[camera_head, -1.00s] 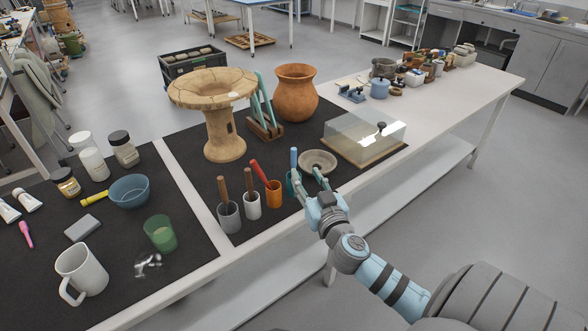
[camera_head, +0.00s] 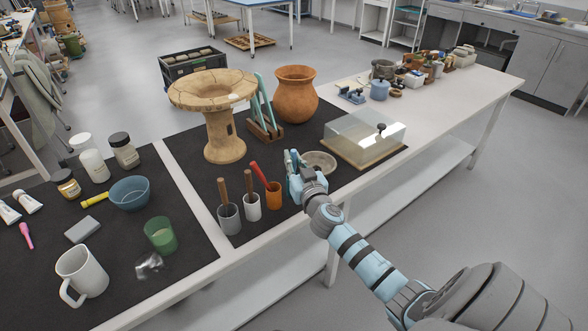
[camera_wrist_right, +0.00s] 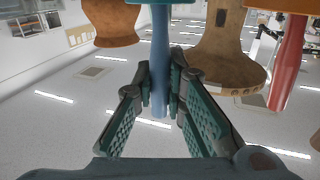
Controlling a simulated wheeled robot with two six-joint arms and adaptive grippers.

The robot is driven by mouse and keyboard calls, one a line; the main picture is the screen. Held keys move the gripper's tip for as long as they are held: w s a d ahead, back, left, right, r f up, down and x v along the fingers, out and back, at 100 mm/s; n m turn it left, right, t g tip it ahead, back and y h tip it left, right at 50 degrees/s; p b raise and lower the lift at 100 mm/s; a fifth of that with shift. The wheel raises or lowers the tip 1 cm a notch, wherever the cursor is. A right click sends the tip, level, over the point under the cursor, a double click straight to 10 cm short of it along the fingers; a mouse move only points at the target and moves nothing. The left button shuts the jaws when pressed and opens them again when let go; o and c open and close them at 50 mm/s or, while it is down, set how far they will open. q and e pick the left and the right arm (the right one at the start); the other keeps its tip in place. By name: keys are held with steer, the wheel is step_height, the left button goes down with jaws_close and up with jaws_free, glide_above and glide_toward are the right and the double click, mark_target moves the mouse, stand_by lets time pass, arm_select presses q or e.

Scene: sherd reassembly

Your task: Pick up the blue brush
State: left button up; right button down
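The blue brush (camera_wrist_right: 160,60) shows in the right wrist view, which is upside down, as an upright handle rising from a teal cup (camera_wrist_right: 158,2). My right gripper (camera_wrist_right: 160,88) has one textured finger on each side of the handle, close against it, and looks shut on it. In the head view my right gripper (camera_head: 293,163) stands over the brush's place and hides most of the brush and cup. My left gripper is not in view.
An orange cup (camera_head: 273,200) with a red brush (camera_head: 259,174) stands close to the left. White and grey cups with brown handles stand beyond it. A shallow grey dish (camera_head: 320,161) and a clear-covered case (camera_head: 365,135) lie to the right, and a pedestal (camera_head: 225,140) behind.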

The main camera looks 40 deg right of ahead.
steer(key=shift+r, duration=0.1)
step_height(320, 180, up, 10)
steer(key=p, duration=0.5)
steer(key=shift+p, duration=0.4)
step_height(320, 180, up, 10)
steer(key=p, duration=0.2)
steer(key=shift+p, duration=0.4)
